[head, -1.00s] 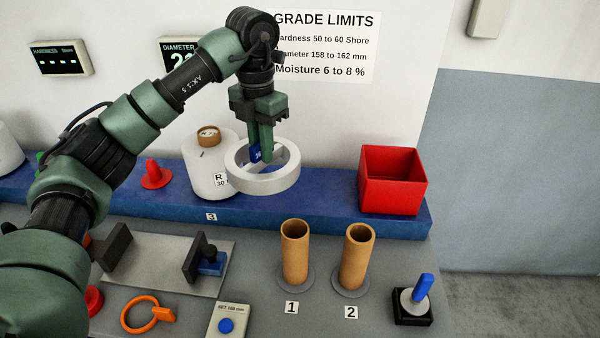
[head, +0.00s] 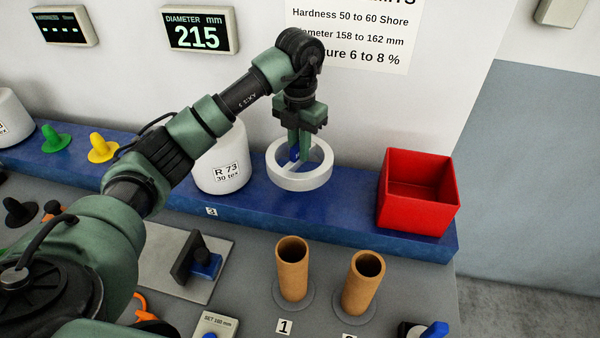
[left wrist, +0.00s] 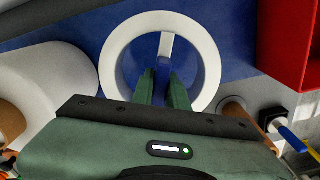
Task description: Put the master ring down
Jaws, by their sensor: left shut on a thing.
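The master ring (head: 302,183) is a white ring with a bar across it and a blue grip in its middle. My left gripper (head: 299,155) points down and is shut on the ring's middle; the fingers hide most of the grip. The ring is level at the blue shelf (head: 250,201), between the white bobbin and the red box. I cannot tell whether it touches the shelf. In the left wrist view the ring (left wrist: 108,62) surrounds the fingertips (left wrist: 163,76), with blue shelf showing through it. My right gripper is not in view.
A white bobbin (head: 221,172) labelled R 73 stands close to the ring's left. A red open box (head: 418,212) stands to the right with clear shelf between. Brown tubes (head: 292,270) (head: 361,285) stand in front. A display (head: 199,32) on the wall reads 215.

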